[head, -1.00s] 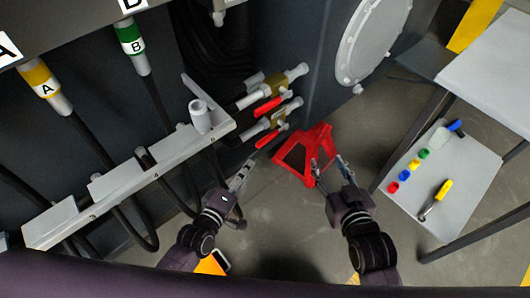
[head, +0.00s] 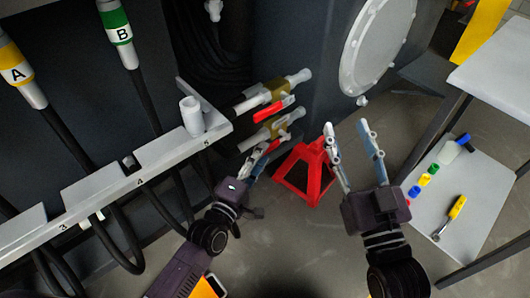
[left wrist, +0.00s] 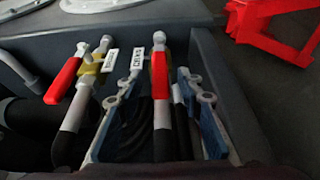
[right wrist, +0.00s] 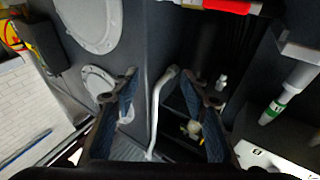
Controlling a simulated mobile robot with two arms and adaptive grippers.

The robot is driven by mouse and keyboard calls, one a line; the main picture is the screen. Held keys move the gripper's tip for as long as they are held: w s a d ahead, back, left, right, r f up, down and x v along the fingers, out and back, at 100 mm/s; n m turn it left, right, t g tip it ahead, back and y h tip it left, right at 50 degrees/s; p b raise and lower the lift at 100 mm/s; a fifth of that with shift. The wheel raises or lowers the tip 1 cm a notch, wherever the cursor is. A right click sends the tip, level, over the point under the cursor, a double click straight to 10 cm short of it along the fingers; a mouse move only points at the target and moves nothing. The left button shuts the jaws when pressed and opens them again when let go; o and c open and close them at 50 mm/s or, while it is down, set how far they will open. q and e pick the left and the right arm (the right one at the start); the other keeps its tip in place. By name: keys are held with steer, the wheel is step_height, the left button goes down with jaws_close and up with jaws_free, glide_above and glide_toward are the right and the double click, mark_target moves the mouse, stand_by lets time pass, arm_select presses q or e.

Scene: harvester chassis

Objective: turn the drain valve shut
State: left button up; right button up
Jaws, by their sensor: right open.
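Two valves with red lever handles stick out from the chassis in the head view. The upper valve has a brass body (head: 275,89) and a red handle (head: 274,108). My left gripper (head: 268,151) is at the lower valve (head: 273,129) and partly hides its handle. In the left wrist view this valve's red handle (left wrist: 160,76) lies between my open left fingers (left wrist: 160,92), with gaps on both sides. The other red handle (left wrist: 63,82) is outside them. Small label plates stand between the valves; I cannot read them clearly. My right gripper (head: 348,128) is open and empty.
A red stand (head: 304,176) is on the floor between my grippers. A hose bracket (head: 165,153) lies left of the valves. A grey table (head: 474,195) with small coloured items and a yellow-handled tool (head: 456,207) stands right.

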mark_target(274, 146)
arm_select(q)
steer(key=shift+x, duration=1.3)
arm_select(e)
steer(key=shift+s+a+r+t+y, duration=0.1)
steer(key=shift+s+r+t+y, duration=0.15)
steer(key=shift+r, duration=0.35)
steer(key=shift+s+d+r+t, duration=0.15)
steer(key=shift+r+t, duration=0.2)
steer(key=shift+r, duration=0.3)
steer(key=shift+s+a+r+t+y, duration=0.2)
steer(key=shift+r+t, duration=0.1)
steer(key=shift+r, duration=0.3)
arm_select(q)
jaws_close()
